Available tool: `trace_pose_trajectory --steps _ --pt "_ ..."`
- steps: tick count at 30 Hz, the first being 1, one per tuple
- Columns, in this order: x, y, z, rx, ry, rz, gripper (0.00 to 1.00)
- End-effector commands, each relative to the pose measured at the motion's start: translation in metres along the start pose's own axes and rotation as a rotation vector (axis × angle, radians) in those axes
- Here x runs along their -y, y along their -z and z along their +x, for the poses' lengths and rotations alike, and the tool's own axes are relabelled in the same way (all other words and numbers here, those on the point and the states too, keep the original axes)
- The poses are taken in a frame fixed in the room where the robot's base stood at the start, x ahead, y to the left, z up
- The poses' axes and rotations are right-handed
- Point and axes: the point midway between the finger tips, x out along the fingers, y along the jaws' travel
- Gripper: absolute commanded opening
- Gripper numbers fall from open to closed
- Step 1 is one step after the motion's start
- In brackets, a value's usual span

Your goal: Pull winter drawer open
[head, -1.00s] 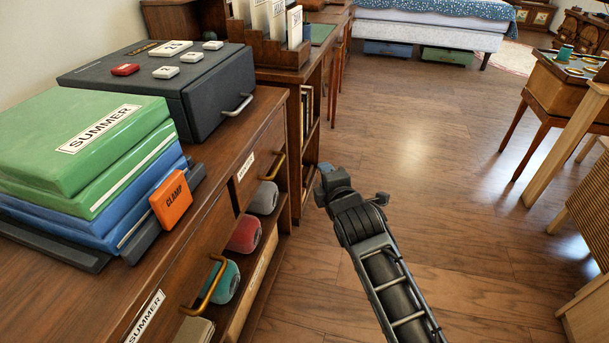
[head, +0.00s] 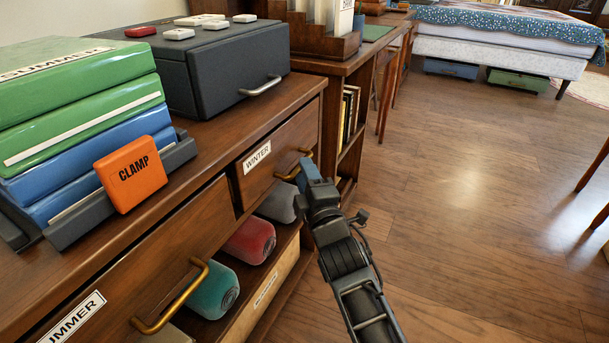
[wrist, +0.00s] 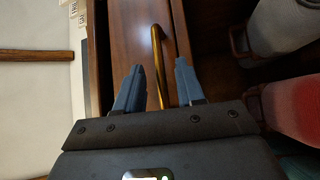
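The winter drawer (head: 279,148) is a brown wooden front with a white WINTER label (head: 257,157), and it looks shut in the dresser. Its brass handle (head: 291,173) is partly hidden by my gripper (head: 305,170) in the head view. In the wrist view, the handle (wrist: 159,60) runs lengthwise into the space between the two blue fingers of my gripper (wrist: 162,80). The fingers stand apart, one on each side of the handle's line. I cannot tell whether they touch it.
The summer drawer (head: 155,270) with its own brass handle is at the lower left. Rolled fabrics (head: 250,240) lie on the open shelf below. Green and blue stacked boxes, an orange CLAMP block (head: 131,173) and a dark case (head: 215,75) stand on top.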

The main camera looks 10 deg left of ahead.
Motion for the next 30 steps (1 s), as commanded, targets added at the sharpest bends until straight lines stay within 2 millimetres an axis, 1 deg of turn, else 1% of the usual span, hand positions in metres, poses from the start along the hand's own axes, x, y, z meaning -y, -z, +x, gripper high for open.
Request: trace_pose_trajectory --steps 1,3,6,15,17,27,30 --pt "0.002 0.0 0.006 -0.001 0.0 0.0 0.38" --pt "0.001 0.0 0.012 0.0 0.0 0.0 0.38" --pt "0.001 0.0 0.017 0.0 0.001 0.001 0.38" --pt "0.0 0.0 0.019 0.001 0.001 0.0 0.38" --pt "0.0 0.0 0.019 0.001 0.001 0.0 0.33" --pt "0.0 0.0 0.019 0.001 0.001 0.0 0.01" --pt "0.0 0.0 0.019 0.001 0.001 0.0 0.0"
